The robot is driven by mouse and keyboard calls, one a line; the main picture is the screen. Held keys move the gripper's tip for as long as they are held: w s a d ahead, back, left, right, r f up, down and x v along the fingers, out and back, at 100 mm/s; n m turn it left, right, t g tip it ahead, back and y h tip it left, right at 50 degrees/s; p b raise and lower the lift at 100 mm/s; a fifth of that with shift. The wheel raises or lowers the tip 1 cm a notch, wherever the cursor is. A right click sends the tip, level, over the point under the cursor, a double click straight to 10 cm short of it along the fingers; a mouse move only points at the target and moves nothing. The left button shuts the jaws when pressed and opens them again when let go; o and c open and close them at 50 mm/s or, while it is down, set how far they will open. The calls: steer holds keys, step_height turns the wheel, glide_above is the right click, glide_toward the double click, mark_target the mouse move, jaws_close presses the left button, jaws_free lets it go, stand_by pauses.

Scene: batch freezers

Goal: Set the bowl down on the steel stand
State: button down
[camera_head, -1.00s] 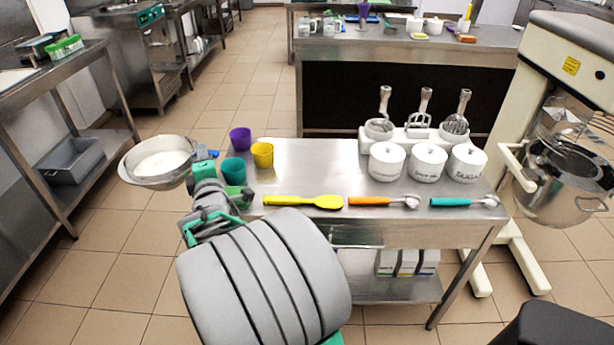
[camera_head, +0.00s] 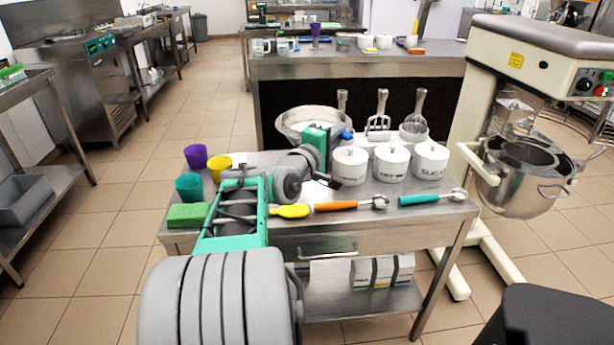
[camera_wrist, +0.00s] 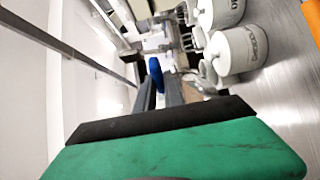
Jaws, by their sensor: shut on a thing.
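A wide metal bowl (camera_head: 290,128) with pale contents is held up, roughly level, at the back of the steel stand (camera_head: 430,216) in the head view. I take the stand to be the steel table with cups and canisters. My gripper (camera_head: 344,135), with blue fingertips, is at the bowl's right side and shut on it; my arm hides the exact grip and part of the bowl. The bowl appears above the tabletop; whether it is fully over the top or beyond the back edge I cannot tell. The wrist view shows a blue fingertip (camera_wrist: 155,75) but no clear bowl.
White canisters (camera_head: 390,163) and a whisk rack stand close right of my gripper. Purple (camera_head: 196,156), yellow (camera_head: 218,166) and teal (camera_head: 188,187) cups and a green sponge (camera_head: 188,216) are at the left. Yellow, orange (camera_head: 343,206) and teal (camera_head: 425,199) utensils line the front.

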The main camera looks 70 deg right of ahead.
steer(key=w+f, duration=0.1)
steer(key=w, duration=0.1)
steer(key=w+f, duration=0.1)
steer(key=w, duration=0.2)
steer(key=w+f+b, duration=0.1)
steer(key=w, duration=0.1)
steer(key=shift+w+d+f, duration=0.2)
steer(key=shift+w+d, duration=0.15)
steer(key=shift+w, duration=0.05)
steer(key=w+f+b, duration=0.1)
steer(key=w+f, duration=0.3)
steer(key=f, duration=0.4)
steer(key=shift+w+d+f+b, duration=0.15)
steer(key=shift+f+b, duration=0.05)
steer(key=shift+b, duration=0.2)
steer(key=shift+f, duration=0.2)
steer(key=c, duration=1.8)
jaws_free()
steer(key=shift+f, duration=0.1)
steer(key=o, duration=0.3)
steer(key=shift+o, duration=0.2)
